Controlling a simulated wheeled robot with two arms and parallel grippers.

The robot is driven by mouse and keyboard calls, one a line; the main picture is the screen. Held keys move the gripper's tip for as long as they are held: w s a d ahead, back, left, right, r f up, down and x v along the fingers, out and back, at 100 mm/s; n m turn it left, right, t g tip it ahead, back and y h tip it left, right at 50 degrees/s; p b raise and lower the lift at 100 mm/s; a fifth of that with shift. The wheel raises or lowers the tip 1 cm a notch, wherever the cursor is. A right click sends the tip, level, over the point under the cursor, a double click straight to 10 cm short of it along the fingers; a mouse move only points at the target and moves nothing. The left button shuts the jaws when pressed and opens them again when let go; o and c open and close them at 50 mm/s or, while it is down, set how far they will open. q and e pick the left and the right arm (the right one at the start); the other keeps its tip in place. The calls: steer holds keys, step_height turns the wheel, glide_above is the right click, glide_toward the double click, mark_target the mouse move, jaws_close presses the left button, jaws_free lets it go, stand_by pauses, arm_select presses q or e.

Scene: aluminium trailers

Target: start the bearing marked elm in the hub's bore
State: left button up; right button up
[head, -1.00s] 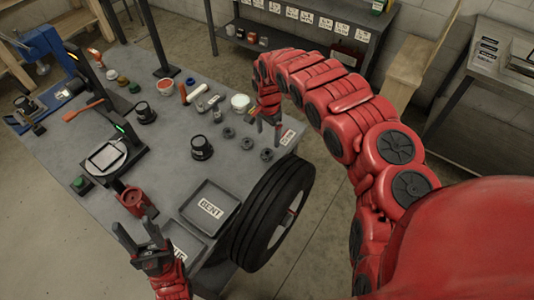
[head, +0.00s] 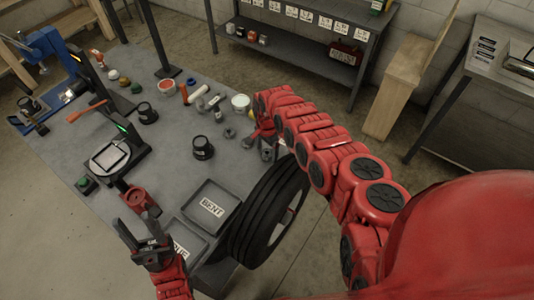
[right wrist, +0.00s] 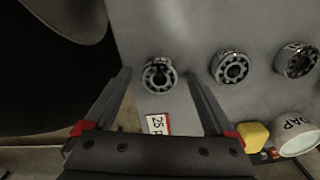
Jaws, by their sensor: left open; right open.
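Several grey ring bearings lie in a row on the bench. In the right wrist view one bearing (right wrist: 159,75) lies between my open fingers, with a second bearing (right wrist: 231,67) and a third bearing (right wrist: 297,60) to its right. No elm mark is readable on any. My right gripper (head: 269,150) is open over the row's near end; it also shows in the right wrist view (right wrist: 158,78), holding nothing. The wheel (head: 262,215) stands at the bench's near right edge; its hub's bore faces away and is mostly hidden. My left gripper (head: 140,232) is open and empty at the near left.
A tray marked BENT (head: 228,197) and a second, partly hidden tray (head: 188,238) lie beside the wheel. A dark cup (head: 202,148), a white tub (head: 241,102) and a scale-like stand (head: 110,156) are on the bench. A label card (right wrist: 158,124) lies near the closest bearing.

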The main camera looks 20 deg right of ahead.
steer(key=shift+f, duration=0.25)
steer(key=shift+c, duration=0.2)
jaws_close()
steer(key=shift+r, duration=0.1)
